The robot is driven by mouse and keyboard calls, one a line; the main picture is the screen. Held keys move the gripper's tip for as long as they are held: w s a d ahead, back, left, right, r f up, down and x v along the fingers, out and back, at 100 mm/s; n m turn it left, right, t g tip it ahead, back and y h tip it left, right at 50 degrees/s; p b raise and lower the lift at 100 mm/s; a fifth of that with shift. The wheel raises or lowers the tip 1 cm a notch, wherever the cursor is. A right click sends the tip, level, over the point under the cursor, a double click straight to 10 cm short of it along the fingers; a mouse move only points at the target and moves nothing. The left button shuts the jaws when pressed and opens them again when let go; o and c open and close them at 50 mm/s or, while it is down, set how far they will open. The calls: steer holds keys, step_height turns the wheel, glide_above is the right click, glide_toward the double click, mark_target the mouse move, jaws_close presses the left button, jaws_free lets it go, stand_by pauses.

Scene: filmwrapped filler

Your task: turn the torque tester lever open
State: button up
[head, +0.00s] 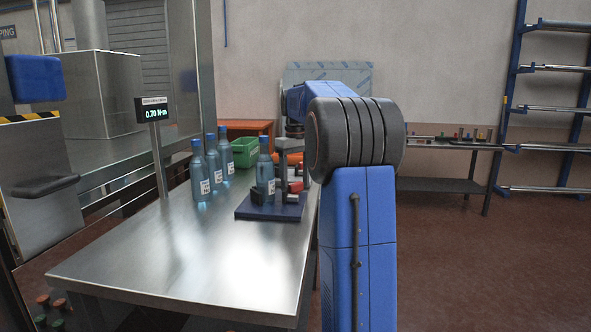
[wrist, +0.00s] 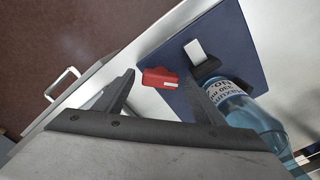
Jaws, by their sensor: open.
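The torque tester has a dark blue base plate (head: 268,211) on the steel table, with a blue bottle (head: 265,174) standing upright on it. In the wrist view the same base plate (wrist: 225,35) fills the upper middle, with the bottle (wrist: 256,118) at the right. The red lever (wrist: 158,78) shows between and just beyond the fingertips of my gripper (wrist: 159,75). My gripper is open, with a finger on either side of the lever. I cannot tell if either finger touches it. In the head view the red lever (head: 297,187) is partly hidden, and my arm covers much of the gripper.
Several more blue bottles (head: 213,163) stand left of the tester. A display (head: 156,111) on a post reads 0.70 N·m. A green crate (head: 245,151) sits behind. The front of the steel table (head: 190,265) is clear. A blue rack (head: 515,95) stands at the right.

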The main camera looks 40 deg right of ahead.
mark_target(296, 183)
step_height(296, 183, up, 17)
stand_by(0.6)
stand_by(0.5)
